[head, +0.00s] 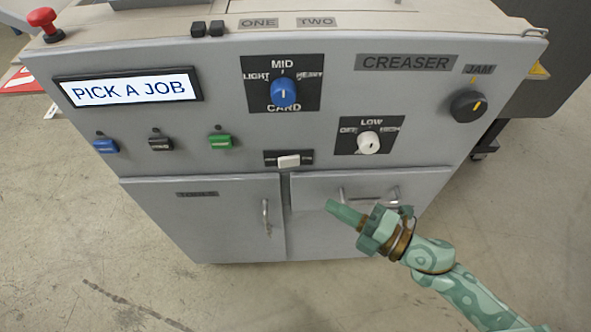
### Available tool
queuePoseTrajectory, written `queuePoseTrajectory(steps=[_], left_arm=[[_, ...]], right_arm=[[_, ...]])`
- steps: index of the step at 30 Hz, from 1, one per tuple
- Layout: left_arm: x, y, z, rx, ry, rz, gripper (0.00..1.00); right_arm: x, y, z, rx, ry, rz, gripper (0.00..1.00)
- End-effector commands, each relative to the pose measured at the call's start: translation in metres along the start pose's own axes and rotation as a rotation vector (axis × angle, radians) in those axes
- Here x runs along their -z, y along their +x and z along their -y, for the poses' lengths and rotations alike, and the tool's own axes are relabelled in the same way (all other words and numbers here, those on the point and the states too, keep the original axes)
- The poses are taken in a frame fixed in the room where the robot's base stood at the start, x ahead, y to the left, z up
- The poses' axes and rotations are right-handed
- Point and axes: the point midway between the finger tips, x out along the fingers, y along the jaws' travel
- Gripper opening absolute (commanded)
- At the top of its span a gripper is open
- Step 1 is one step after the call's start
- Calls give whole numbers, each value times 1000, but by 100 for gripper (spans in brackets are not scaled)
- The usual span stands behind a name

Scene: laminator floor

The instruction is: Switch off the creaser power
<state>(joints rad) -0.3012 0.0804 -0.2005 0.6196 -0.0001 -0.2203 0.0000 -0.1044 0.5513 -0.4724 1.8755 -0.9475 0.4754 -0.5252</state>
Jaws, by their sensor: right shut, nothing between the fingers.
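The grey creaser cabinet (330,60) stands in front of me, with a CREASER label (406,62) at its upper right. A white switch (288,161) sits on a small black plate at the bottom middle of the panel; the lettering beside it is too small to read. My right gripper (331,205) comes in from the lower right. It is shut and empty, below and to the right of the white switch, apart from it, and in front of the drawer. My left gripper is out of view.
A blue knob (284,92), a white knob (368,143) marked LOW above, and a black knob (468,105) sit on the panel. Blue, black and green (220,140) buttons are at left, under a PICK A JOB display (128,90). A drawer handle (370,197) sticks out below.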

Motion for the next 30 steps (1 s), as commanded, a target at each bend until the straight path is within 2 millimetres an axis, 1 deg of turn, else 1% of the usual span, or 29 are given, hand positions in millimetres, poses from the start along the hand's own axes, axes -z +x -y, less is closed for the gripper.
queuePoseTrajectory(steps=[5,12,14,15,18,22,30], left_arm=[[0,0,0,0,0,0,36],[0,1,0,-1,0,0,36],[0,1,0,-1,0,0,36],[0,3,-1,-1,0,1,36],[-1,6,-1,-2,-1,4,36],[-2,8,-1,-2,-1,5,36],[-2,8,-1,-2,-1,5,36]], right_arm=[[-1,30,-1,-4,-3,0,0],[-1,82,-1,-3,-2,0,0],[-1,93,-1,-2,-1,0,0],[-4,99,0,-2,-3,1,0],[-16,109,1,0,-2,1,0],[-25,118,1,1,-1,1,0],[-29,122,0,1,-1,1,0]])
